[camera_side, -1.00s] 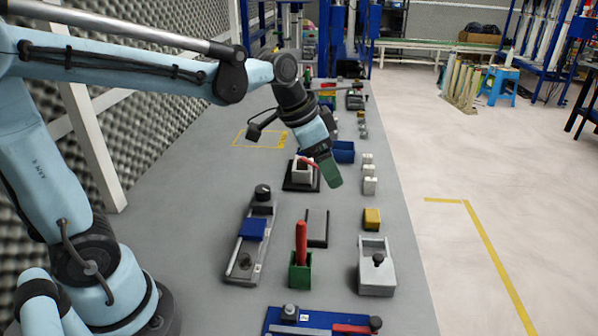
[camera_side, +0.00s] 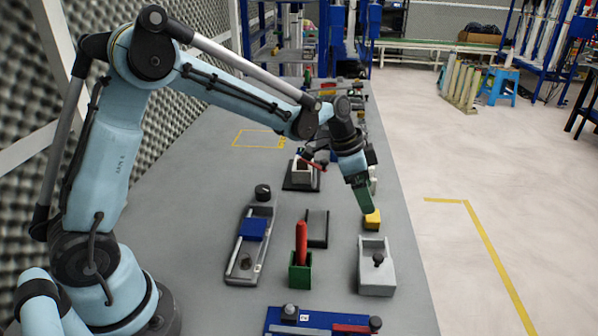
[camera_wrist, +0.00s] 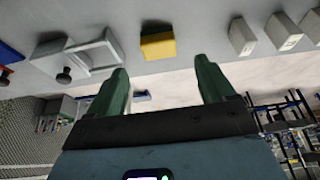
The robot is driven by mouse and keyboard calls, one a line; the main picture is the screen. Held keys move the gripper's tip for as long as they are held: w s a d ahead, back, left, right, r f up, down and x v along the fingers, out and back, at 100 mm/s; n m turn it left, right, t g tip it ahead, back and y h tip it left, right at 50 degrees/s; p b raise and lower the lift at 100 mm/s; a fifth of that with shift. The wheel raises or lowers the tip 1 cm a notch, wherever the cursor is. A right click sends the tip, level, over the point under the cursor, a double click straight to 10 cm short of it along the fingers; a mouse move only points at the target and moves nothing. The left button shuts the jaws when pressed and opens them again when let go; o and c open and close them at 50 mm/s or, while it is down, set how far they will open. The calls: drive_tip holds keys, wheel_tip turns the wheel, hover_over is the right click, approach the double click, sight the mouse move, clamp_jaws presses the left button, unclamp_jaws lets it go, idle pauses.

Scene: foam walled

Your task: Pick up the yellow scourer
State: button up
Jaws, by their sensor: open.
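The yellow scourer (camera_side: 372,222) is a small yellow block with a darker top, lying on the grey table near its right edge. In the wrist view the yellow scourer (camera_wrist: 158,45) is ahead of the fingertips, between their lines. My gripper (camera_side: 364,210) has green fingers and hangs tilted just above and behind the scourer in the side view. In the wrist view my gripper (camera_wrist: 160,70) is open, with nothing between its fingers. Contact with the scourer cannot be told from the side view.
A grey tray with a black knob (camera_side: 376,270) stands just in front of the scourer. White blocks (camera_wrist: 262,34) stand on its other side. A green holder with a red handle (camera_side: 300,262) and a dark flat pad (camera_side: 317,228) lie to the left.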

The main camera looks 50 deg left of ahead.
sight(373, 215)
drive_tip(key=shift+x, duration=2.95)
drive_tip(key=shift+s, duration=0.1)
drive_tip(key=c, duration=1.1)
drive_tip(key=shift+r, duration=0.1)
drive_tip(key=shift+c, duration=0.2)
wheel_tip(373, 215, up, 4)
drive_tip(key=shift+r, duration=0.1)
drive_tip(key=s+d+r, duration=0.6)
drive_tip(key=s+d, duration=0.1)
drive_tip(key=d, duration=0.2)
drive_tip(key=shift+r, duration=0.25)
drive_tip(key=shift+s+d, duration=0.1)
